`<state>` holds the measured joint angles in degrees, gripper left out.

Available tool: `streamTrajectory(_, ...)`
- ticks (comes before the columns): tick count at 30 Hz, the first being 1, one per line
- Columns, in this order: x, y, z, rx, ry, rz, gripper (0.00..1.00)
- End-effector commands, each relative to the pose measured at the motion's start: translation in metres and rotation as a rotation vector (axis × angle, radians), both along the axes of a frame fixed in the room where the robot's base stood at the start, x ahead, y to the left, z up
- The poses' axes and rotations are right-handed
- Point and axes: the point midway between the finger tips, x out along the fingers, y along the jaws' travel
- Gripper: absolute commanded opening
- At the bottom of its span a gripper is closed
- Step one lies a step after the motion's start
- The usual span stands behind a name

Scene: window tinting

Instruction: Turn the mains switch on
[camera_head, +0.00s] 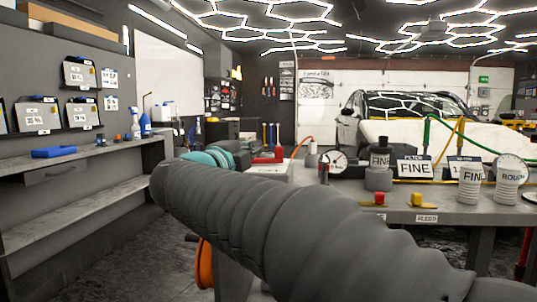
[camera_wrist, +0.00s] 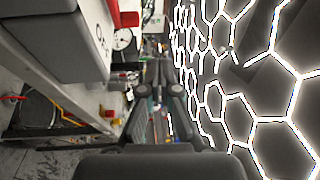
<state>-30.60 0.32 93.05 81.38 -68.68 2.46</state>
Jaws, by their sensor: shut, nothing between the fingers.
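A pale box with a red lever or handle is most likely the mains switch. In the wrist view the box (camera_wrist: 70,35) is large at the upper left, with partly cut-off dark lettering, and the red lever (camera_wrist: 126,19) sticks out from its right side. In the head view the pale box (camera_head: 268,169) is on the workbench, partly hidden behind my arm. Whether the switch is on or off cannot be read. My gripper (camera_wrist: 159,64) is shut and empty in the wrist view, appearing below and right of the lever, apart from it. Its fingertips cannot be made out in the head view.
The workbench (camera_head: 345,203) holds a gauge (camera_head: 334,161), filter signs (camera_head: 415,168), canisters (camera_head: 475,184) and red and yellow buttons (camera_head: 379,198). A white car (camera_head: 420,125) stands behind. A grey shelf (camera_head: 75,163) runs along the left. Open floor (camera_head: 110,250) lies between.

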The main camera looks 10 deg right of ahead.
Motion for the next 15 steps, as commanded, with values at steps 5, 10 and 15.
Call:
streamTrajectory(5,-0.007,0.007,-0.021,0.105,0.032,-0.131,0.0)
streamTrajectory(10,-0.008,0.003,-0.027,0.132,0.043,-0.171,0.0)
streamTrajectory(15,0.007,-0.014,-0.027,0.13,0.044,-0.174,0.0)
